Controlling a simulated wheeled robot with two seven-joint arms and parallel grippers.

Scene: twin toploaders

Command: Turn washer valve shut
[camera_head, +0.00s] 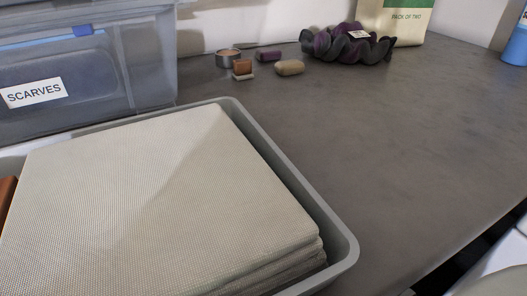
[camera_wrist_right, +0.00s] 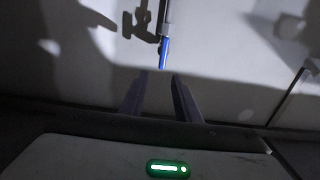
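No washer or labelled valve shows in the head view. In the dim right wrist view, a narrow upright blue bar (camera_wrist_right: 164,52) stands ahead of a pale wall, with a dark fitting (camera_wrist_right: 162,18) at its upper end. I cannot tell for sure whether this is the valve. My right gripper (camera_wrist_right: 160,76) has its two fingers apart with nothing seen between them. The blue bar's lower end appears just beyond the fingertips; contact cannot be told. My left gripper is in neither view.
A grey tray (camera_head: 343,240) of folded beige cloth (camera_head: 160,190) fills the near left of the grey counter (camera_head: 400,140).

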